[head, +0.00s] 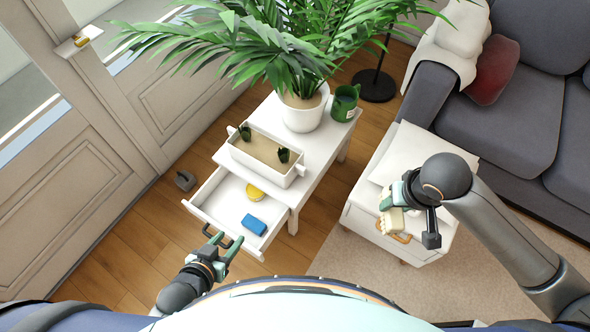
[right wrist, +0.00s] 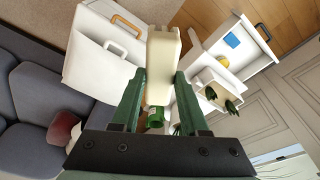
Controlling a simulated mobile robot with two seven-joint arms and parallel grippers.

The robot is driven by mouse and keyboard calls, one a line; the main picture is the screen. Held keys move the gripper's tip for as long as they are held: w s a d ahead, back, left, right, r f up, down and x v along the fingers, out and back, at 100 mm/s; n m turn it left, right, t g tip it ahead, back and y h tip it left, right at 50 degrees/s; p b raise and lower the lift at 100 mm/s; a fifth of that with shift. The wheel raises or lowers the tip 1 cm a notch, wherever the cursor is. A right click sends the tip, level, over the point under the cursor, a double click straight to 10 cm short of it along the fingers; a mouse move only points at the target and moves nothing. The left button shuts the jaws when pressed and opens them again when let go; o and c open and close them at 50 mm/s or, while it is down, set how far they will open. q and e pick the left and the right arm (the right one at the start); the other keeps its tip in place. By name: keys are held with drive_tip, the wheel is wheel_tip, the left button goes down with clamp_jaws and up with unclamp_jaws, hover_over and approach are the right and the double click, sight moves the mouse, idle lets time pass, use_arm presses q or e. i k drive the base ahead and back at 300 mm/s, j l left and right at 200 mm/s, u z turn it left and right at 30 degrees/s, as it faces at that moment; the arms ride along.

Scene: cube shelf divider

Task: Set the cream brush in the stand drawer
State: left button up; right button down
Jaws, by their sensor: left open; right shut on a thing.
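The cream brush (head: 393,220) is in my right gripper (head: 398,207), which is shut on it above the white cabinet on the right. The brush (right wrist: 162,62) also shows between the green fingers (right wrist: 158,88) in the right wrist view. The white stand (head: 312,165) has its drawer (head: 210,197) pulled open.
On the stand are a white box (head: 266,160) with two small green plants, a potted palm (head: 302,112) and a green mug (head: 345,103). The white cabinet (head: 370,222) stands at right, before a grey sofa (head: 520,125). A small grey object (head: 185,181) lies on the floor.

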sight(224, 205)
drive_tip(key=k+j+z, duration=0.1)
drive_tip(key=j, duration=0.25)
drive_tip(key=k+j+z, duration=0.1)
drive_tip(key=j, duration=0.25)
drive_tip(key=k+j+z, duration=0.1)
drive_tip(key=j, duration=0.25)
drive_tip(key=k+j+z, duration=0.1)
drive_tip(key=k+j, duration=0.2)
drive_tip(key=j+z, duration=0.25)
drive_tip(key=j, duration=0.55)
drive_tip(key=j+z, duration=0.1)
drive_tip(key=j, duration=0.25)
drive_tip(key=i+j+z, duration=0.1)
drive_tip(key=j, duration=0.3)
drive_tip(key=i+j+z, duration=0.1)
drive_tip(key=i+j, duration=0.25)
drive_tip(key=i+j+z, duration=0.15)
drive_tip(key=i+j, duration=0.15)
drive_tip(key=j, duration=0.3)
